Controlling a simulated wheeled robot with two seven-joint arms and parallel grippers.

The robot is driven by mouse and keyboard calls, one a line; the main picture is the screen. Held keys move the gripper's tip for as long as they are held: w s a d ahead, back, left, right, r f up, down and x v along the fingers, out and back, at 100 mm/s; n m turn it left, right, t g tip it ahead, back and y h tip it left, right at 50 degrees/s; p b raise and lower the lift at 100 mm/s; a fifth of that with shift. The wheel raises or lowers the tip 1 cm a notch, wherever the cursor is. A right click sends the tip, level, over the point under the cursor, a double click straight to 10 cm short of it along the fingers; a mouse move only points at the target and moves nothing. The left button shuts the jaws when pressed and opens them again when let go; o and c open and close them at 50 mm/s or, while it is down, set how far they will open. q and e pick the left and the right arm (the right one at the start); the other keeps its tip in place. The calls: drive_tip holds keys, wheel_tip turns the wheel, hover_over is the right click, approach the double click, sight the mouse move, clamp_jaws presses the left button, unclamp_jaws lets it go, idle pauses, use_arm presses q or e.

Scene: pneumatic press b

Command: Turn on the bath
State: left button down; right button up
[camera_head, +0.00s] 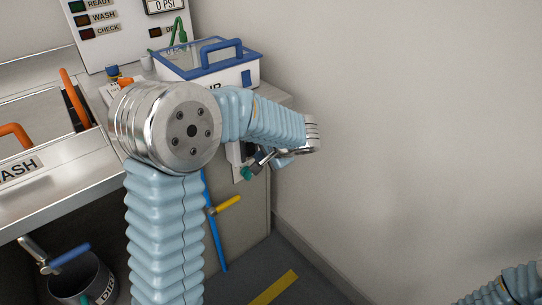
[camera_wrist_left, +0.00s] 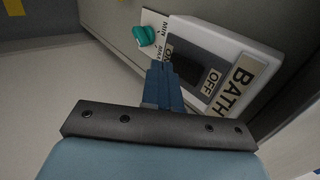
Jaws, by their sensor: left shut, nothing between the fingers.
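The bath switch box (camera_wrist_left: 232,62) is white and carries the labels BATH, OFF and ON, the last partly hidden. Its dark switch (camera_wrist_left: 195,66) sits between the ON and OFF labels. My left gripper (camera_wrist_left: 162,68) is shut and empty, with its fingertips close to the ON side of the switch. I cannot tell whether they touch it. In the head view my left gripper (camera_head: 272,157) is small and partly hidden at the side of the cabinet.
A teal knob (camera_wrist_left: 145,36) with a MIN label sits beside the box. A yellow-handled valve (camera_head: 228,205) is on a blue pipe below. A bare wall (camera_head: 400,120) is at right. My right arm's sleeve shows at lower right.

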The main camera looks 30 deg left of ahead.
use_arm(q)
drive_tip(key=shift+w+a, duration=0.25)
drive_tip(key=shift+a, duration=0.35)
drive_tip(key=shift+f, duration=0.1)
drive_tip(key=shift+w+a+f+b, duration=0.1)
drive_tip(key=shift+f+b, duration=0.3)
drive_tip(key=shift+b, duration=0.6)
drive_tip(key=shift+a+r+y+p, duration=0.1)
drive_tip(key=shift+r+y+p, duration=0.2)
drive_tip(key=shift+r, duration=0.15)
drive_tip(key=shift+r+p, duration=0.45)
drive_tip(key=shift+r, duration=0.35)
